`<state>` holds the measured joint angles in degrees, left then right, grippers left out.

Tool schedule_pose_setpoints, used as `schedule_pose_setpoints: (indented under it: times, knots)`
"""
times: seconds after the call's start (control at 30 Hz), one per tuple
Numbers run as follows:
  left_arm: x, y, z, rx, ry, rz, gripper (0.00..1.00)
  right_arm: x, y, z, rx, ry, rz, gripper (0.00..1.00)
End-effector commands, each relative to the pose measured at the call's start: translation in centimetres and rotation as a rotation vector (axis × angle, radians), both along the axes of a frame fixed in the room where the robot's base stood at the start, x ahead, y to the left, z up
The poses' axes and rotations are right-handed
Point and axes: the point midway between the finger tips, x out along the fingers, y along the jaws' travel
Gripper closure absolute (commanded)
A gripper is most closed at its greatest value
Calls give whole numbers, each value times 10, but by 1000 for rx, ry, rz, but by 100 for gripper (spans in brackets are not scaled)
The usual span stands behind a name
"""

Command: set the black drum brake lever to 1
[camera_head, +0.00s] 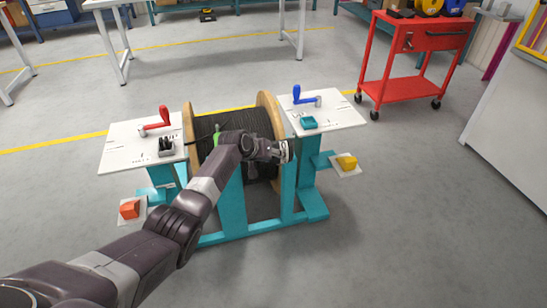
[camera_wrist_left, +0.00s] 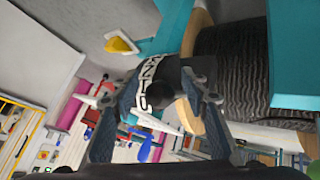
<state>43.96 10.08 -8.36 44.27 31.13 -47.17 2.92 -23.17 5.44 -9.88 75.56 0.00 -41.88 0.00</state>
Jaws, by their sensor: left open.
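In the left wrist view, a dark plate with a curved white band of black markings (camera_wrist_left: 147,73) stands ahead of my left gripper. A dark rounded knob (camera_wrist_left: 160,93), which looks like the black brake lever's end, shows in front of it, between my fingers. I cannot read the lever's setting. My left gripper (camera_wrist_left: 158,115) is open, its fingers on either side of the knob, with contact unclear. In the head view my left gripper (camera_head: 283,152) is at the teal post right of the cable drum (camera_head: 240,122), and my arm hides part of the drum. My right gripper is not in view.
White plates flank the drum, with a red crank (camera_head: 157,120) left and a blue crank (camera_head: 302,98) right. Orange (camera_head: 129,209) and yellow (camera_head: 347,162) blocks sit low beside the teal stand (camera_head: 240,231). A red cart (camera_head: 410,55) stands back right. The right-hand floor is clear.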

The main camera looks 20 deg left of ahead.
Motion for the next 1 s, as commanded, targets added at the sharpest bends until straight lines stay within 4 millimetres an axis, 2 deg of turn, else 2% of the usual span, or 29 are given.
schedule_pose_setpoints:
  times: [0.2, 0.37, 1.0]
  knots:
    - [-3, 1, 1, 1, 3, 0, 59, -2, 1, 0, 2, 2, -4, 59]
    - [-11, 4, 9, 1, 3, 0, 59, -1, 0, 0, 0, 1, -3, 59]
    - [-66, 22, 72, 1, -1, 0, 59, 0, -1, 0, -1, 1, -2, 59]
